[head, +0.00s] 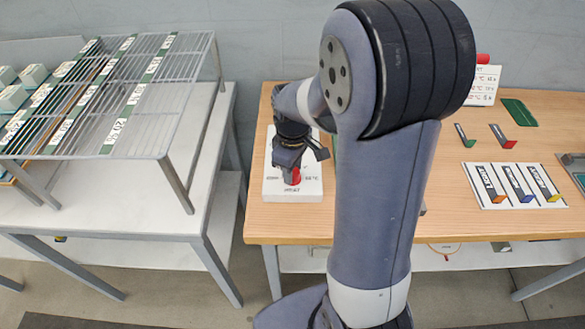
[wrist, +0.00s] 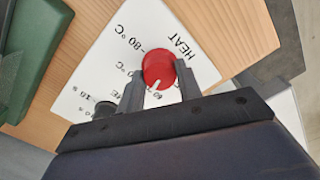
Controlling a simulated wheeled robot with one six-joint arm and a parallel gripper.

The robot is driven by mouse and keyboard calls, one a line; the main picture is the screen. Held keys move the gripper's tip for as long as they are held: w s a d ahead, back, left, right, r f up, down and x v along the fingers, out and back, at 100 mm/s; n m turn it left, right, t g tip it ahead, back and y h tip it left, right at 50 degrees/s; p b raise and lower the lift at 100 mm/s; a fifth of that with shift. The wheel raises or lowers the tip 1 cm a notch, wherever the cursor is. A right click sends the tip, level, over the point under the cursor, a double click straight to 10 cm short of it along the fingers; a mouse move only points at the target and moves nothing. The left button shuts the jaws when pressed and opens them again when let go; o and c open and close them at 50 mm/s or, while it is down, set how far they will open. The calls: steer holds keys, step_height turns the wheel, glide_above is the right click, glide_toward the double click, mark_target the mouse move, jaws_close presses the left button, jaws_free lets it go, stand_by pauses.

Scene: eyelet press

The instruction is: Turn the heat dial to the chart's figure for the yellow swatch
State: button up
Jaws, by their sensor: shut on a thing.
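The red heat dial (wrist: 158,66) sits on a white panel (wrist: 100,62) marked HEAT, with °C figures around it. Its white pointer mark faces a figure that looks like 60, partly hidden by my jaws; an 80 °C label is beside the dial. My gripper (wrist: 160,86) is shut on the dial, one finger on each side. In the head view, my gripper (head: 294,170) is at the panel on the table's left end. A white card with print (head: 484,86), possibly the chart, stands at the back, partly behind my arm; its text is unreadable.
A smaller black dial (wrist: 105,108) is on the same panel. A white board (head: 512,203) holds several dark pieces with coloured ends. Two loose pieces (head: 467,141) and a green pad (head: 519,112) lie behind it. A wire rack (head: 150,100) stands left.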

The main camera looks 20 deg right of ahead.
steer(key=shift+n, duration=1.1)
steer(key=o, duration=1)
steer(key=shift+c, duration=0.2)
steer(key=shift+r, duration=0.1)
step_height(320, 180, up, 11)
steer(key=shift+f+b, duration=0.2)
steer(key=shift+b, duration=0.1)
